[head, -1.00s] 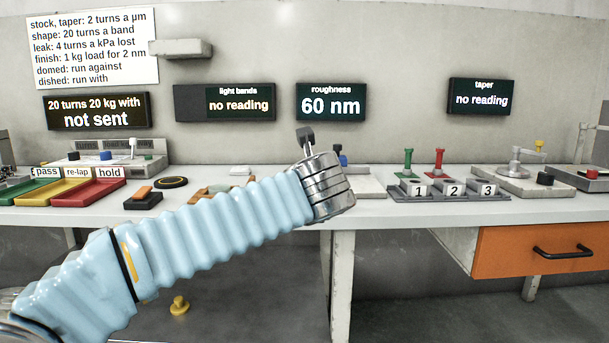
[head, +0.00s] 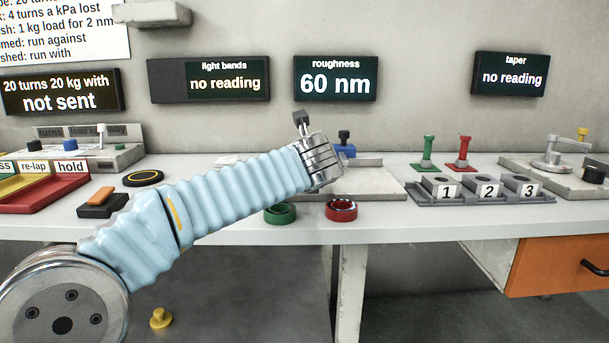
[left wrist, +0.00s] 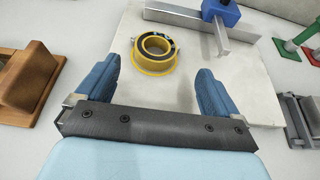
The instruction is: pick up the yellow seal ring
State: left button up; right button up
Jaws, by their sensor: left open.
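The yellow seal ring (left wrist: 153,66) lies on a pale flat plate (left wrist: 185,95) in the left wrist view, with a dark band around its inner top. In the head view I cannot see it; my left arm hides part of that plate (head: 375,184). My left gripper (head: 301,120) is over the plate. In the left wrist view my left gripper (left wrist: 171,60) is open, its blue fingers spread wide. The ring shows between and just beyond the fingertips, nearer the left finger; no contact shows. My right gripper is not in view.
A blue block on a metal bar (left wrist: 220,14) stands behind the ring. A brown wooden block (left wrist: 22,80) is left of the plate. Green (head: 280,213) and red (head: 341,210) rings lie near the bench's front edge. A numbered rack (head: 480,193) stands right. A yellow item (head: 160,318) is on the floor.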

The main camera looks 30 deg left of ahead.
pick_arm(q)
jog(key=x, duration=0.6)
jog(key=shift+a+r, duration=0.35)
jog(key=shift+a, duration=0.1)
jog(key=shift+r, duration=0.1)
jog(key=c, duration=1.3)
